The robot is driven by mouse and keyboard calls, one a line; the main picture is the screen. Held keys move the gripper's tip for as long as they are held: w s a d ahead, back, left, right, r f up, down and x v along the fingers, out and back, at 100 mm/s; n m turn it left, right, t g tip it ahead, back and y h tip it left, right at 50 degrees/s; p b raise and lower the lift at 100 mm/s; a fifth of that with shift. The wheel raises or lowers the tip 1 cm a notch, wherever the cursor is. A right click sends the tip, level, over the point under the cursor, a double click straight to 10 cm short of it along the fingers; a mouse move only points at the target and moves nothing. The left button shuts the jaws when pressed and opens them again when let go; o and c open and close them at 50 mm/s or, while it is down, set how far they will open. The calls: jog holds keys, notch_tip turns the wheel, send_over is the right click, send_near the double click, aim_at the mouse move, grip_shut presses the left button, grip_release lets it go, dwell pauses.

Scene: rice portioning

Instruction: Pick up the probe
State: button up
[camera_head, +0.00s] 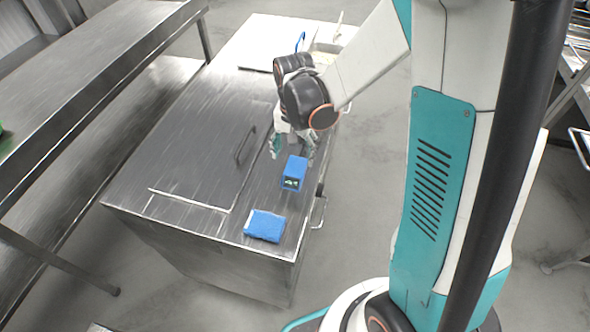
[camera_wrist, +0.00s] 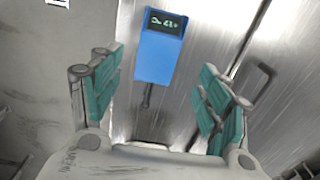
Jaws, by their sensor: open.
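The probe (camera_head: 294,172) is a blue box-shaped device with a small lit display, on the metal worktop near its right edge. In the wrist view the probe (camera_wrist: 160,57) has its dark display at the top, and a thin dark stem extends below the blue body. My gripper (camera_head: 292,146) is open and empty, just behind the probe in the head view. In the wrist view the teal-padded fingers of my gripper (camera_wrist: 162,72) stand apart on either side of the probe, not touching it. How high the gripper is above it is hard to tell.
A flat blue item (camera_head: 264,227) lies at the worktop's front corner. A handle (camera_head: 244,145) sticks up from the metal worktop (camera_head: 180,160) left of the gripper. A white board (camera_head: 262,42) lies at the far end. A metal shelf stands at the left.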

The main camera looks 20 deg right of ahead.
aim_at(296, 167)
jog(key=f, duration=0.2)
jog(key=f+b, duration=0.1)
jog(key=f, duration=0.2)
jog(key=f+b, duration=0.1)
jog(key=f, duration=0.1)
jog(key=shift+w+d+f, duration=0.1)
jog(key=shift+d+f, duration=0.15)
jog(key=shift+f, duration=0.1)
jog(key=c, duration=1.2)
